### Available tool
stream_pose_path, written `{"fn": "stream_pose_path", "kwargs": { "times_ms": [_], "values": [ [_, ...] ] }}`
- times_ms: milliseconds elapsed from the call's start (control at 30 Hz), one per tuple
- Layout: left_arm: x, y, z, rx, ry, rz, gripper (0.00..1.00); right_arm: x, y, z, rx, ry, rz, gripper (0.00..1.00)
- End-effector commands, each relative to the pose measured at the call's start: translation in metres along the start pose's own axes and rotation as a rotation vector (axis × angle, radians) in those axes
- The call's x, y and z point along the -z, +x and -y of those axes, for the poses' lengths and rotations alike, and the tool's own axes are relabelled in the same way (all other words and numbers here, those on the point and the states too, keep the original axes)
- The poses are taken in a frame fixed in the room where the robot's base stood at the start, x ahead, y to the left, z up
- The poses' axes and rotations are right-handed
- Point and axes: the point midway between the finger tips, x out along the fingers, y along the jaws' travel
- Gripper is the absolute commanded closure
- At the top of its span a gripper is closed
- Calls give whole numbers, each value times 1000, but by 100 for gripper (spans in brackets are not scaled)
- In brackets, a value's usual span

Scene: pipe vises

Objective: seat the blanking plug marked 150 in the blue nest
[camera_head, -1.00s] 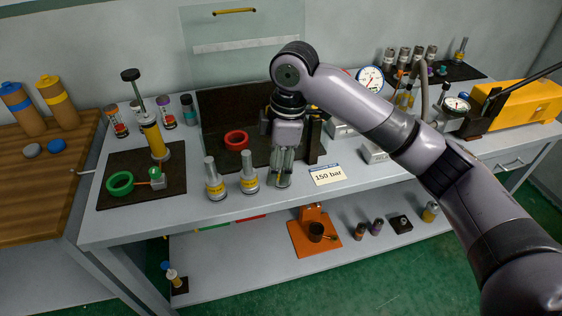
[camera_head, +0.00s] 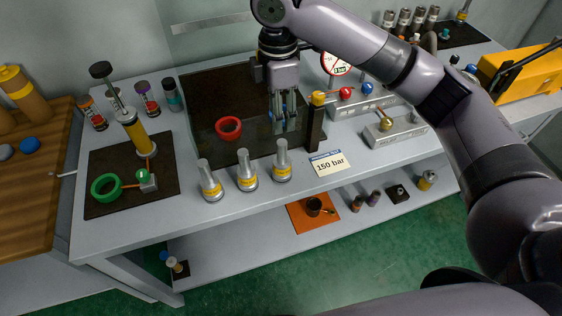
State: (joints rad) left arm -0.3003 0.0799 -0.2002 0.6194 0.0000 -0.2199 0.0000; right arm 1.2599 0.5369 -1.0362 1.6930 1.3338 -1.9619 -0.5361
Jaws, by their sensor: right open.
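Three silver plugs with yellow bands stand upright along the table's front edge: a left plug (camera_head: 209,182), a middle plug (camera_head: 246,172) and a right plug (camera_head: 282,163). Their markings are too small to read. My right gripper (camera_head: 286,126) is open, with its fingers pointing down over the dark mat (camera_head: 205,88), behind the right plug and apart from it. I see nothing held between the fingers. A bit of blue shows by the fingertips; I cannot tell whether it is the blue nest. A red ring (camera_head: 228,128) sits left of the gripper. My left gripper is not in view.
A dark post with a yellow top (camera_head: 317,100) stands close right of the gripper. A "150 bar" card (camera_head: 329,162) lies in front. A green ring (camera_head: 105,187) and a hand pump (camera_head: 136,131) are at left. Valve blocks (camera_head: 394,130) stand at right.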

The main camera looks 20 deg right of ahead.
Motion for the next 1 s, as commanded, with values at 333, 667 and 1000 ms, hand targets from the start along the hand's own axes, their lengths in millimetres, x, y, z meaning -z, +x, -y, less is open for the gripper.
{"fn": "stream_pose_path", "kwargs": {
  "times_ms": [333,667,1000],
  "values": [
    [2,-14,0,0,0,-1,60,-1,64,0,1,1,0,55],
    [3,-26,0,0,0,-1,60,-7,92,-2,2,3,2,55],
    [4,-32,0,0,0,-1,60,-9,125,-4,-2,0,-1,55]
  ]
}}
